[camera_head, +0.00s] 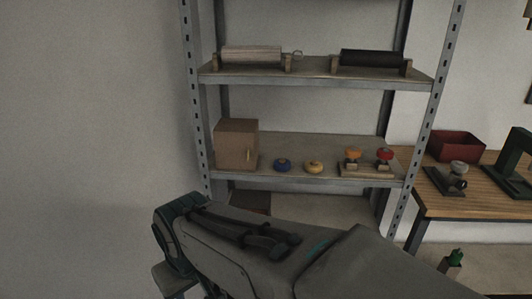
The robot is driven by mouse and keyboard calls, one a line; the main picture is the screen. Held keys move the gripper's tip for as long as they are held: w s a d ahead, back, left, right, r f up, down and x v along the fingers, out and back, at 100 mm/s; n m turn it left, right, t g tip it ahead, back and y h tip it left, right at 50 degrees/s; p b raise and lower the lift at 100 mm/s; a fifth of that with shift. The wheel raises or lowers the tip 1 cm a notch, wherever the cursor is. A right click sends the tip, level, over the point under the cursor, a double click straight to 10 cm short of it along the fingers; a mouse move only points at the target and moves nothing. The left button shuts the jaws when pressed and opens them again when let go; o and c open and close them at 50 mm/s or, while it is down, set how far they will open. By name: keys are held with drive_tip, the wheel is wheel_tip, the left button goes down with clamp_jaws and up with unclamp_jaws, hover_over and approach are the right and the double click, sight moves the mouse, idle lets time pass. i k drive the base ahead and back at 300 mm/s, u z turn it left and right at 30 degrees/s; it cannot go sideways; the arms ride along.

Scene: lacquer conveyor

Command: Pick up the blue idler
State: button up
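A small round blue idler (282,165) lies on the lower visible shelf, between a brown cardboard box (236,145) on its left and a yellow idler (313,167) on its right. It is near the shelf's front edge and nothing covers it. My arm crosses the bottom of the view, below and in front of the shelf, apart from the idler. My gripper's fingers cannot be made out, so I cannot see whether it holds anything.
A stand with an orange and a red wheel (385,154) is farther right on the same shelf (300,181). The upper shelf (310,77) holds two rollers. Metal uprights (192,90) flank the shelves. A wooden table (440,205) with a red bin (456,147) stands right.

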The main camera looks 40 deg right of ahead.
sight(286, 167)
drive_tip(key=z, duration=0.85)
drive_tip(key=i, duration=0.75)
drive_tip(key=z, duration=1.1)
drive_tip(key=i, duration=0.25)
drive_tip(key=z, duration=0.15)
